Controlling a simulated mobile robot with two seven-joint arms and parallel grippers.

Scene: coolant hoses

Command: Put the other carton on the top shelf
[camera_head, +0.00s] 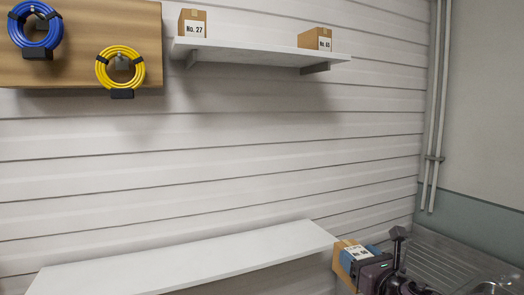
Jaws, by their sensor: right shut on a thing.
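My right gripper (360,257), with blue pads on its fingers, is shut on a brown carton (343,245) with a white label at the lower right of the head view. The label's print is too small to read surely. The carton is beside the right end of the lower white shelf (200,261); I cannot tell whether they touch. The top shelf (250,48) is on the wall at upper centre. A carton marked No. 27 (192,22) stands at its left end, and another labelled carton (315,38) near its right end. My left gripper is not in view.
A wooden board (80,70) at upper left carries a blue hose coil (35,28) and a yellow one (120,67) on black holders. Pipes (436,110) run down the wall at right. A ribbed metal surface (440,262) lies at lower right. The top shelf's middle and the lower shelf's visible top are clear.

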